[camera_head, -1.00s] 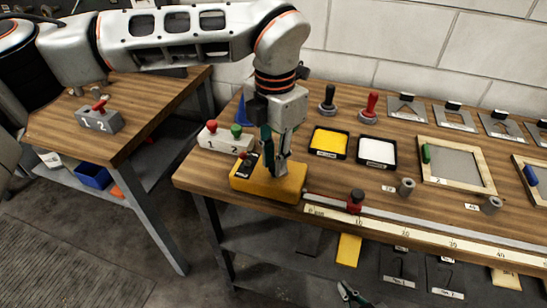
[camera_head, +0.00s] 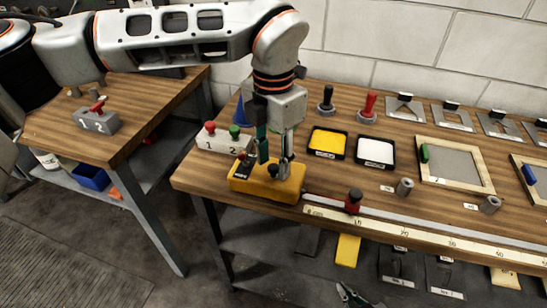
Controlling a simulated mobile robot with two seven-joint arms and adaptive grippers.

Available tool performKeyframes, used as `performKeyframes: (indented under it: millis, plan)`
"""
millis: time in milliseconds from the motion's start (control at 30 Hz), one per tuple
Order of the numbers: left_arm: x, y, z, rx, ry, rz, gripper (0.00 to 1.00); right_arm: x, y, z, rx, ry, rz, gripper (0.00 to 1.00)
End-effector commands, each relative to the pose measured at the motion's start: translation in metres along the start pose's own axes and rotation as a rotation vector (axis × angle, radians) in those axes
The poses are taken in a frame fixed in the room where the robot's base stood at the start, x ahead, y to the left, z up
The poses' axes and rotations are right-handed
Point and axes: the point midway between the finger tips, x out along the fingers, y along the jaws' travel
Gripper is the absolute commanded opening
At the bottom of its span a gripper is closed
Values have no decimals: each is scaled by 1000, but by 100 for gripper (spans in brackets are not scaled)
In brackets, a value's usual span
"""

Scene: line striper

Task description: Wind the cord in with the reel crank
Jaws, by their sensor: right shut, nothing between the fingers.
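The yellow reel box (camera_head: 285,190) sits at the front left of the workbench. A dark round knob (camera_head: 273,171) stands on its top, and a black part with a red tip (camera_head: 243,163) is at its left end. My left gripper (camera_head: 274,163) points down over the box, its fingers apart on either side of the dark knob; whether they touch it I cannot tell. My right gripper (camera_head: 350,297) shows only partly at the bottom edge, low in front of the bench, shut and empty. I cannot make out the cord clearly.
A rail with a red-and-black slider (camera_head: 353,201) and a ruler (camera_head: 420,237) run right from the box. A switch block (camera_head: 222,142) stands behind it. Yellow (camera_head: 327,142) and white (camera_head: 376,152) pads lie behind the rail. A side table (camera_head: 60,135) is left.

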Motion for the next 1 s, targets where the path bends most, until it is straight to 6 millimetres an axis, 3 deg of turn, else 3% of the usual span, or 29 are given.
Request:
performKeyframes:
  millis: [167, 500, 700, 1000]
  plan:
    - [-13, 1, 1, -1, -2, 3, 34, 0, 0, 0, -1, 0, 0, 0]
    - [-80, 0, 1, -1, -4, 3, 34, 0, 0, 0, 1, 1, 0, 0]
    - [-109, 0, 1, -1, -2, 2, 34, 0, 0, 0, 1, 1, 0, 0]
    - [-120, 0, 0, -1, 0, 0, 34, 0, 0, 0, 2, 1, 0, 0]
